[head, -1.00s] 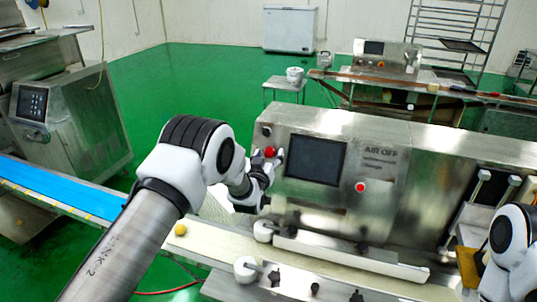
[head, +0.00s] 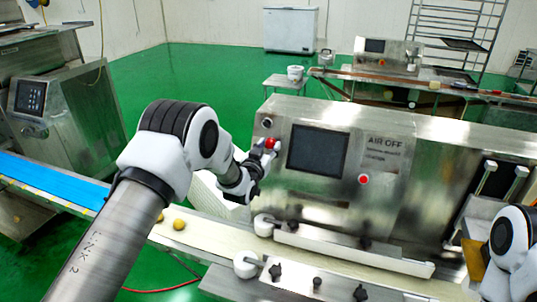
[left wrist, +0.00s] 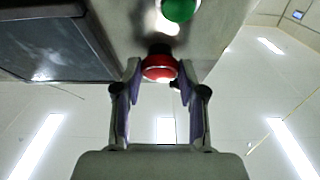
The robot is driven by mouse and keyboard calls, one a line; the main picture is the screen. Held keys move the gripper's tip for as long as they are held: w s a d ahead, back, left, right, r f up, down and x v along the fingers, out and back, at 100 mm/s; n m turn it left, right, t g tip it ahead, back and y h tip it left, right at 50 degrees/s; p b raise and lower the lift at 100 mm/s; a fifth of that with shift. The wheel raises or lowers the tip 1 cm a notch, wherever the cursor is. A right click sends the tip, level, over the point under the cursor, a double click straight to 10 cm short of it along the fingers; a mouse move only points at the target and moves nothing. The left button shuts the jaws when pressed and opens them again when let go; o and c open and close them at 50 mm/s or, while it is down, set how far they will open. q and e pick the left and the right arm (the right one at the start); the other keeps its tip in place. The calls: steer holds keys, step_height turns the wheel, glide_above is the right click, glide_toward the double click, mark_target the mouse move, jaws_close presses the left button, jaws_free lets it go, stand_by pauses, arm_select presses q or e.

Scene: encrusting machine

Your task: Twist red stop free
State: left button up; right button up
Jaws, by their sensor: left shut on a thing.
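The red stop (head: 270,143) is a round red button on the upper left of the steel machine's front panel, left of the dark screen (head: 318,150). My left gripper (head: 264,152) reaches it from the left. In the left wrist view the red stop (left wrist: 159,68) sits between the two fingertips, which are shut on its sides. A green button (left wrist: 179,9) is beyond it on the same panel. The right arm shows at the right edge, but its gripper is out of the picture.
A blue belt (head: 50,185) lies left.

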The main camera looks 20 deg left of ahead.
arm_select(q)
steer(key=m+h+b, duration=0.2)
steer(key=m+b, duration=0.1)
steer(key=m, duration=0.1)
steer(key=shift+a+f, duration=0.1)
steer(key=shift+a, duration=0.05)
steer(key=shift+r+m+g+h+b, duration=0.25)
steer(key=shift+m+g+h+b, duration=0.5)
steer(key=shift+m, duration=0.75)
steer(key=o, duration=1.1)
steer(key=shift+w, duration=0.1)
steer(key=shift+o, duration=0.2)
steer(key=shift+w+f, duration=0.25)
steer(key=shift+s+a+r, duration=0.1)
steer(key=shift+s, duration=0.15)
steer(key=v, duration=1.1)
steer(key=shift+s, duration=0.25)
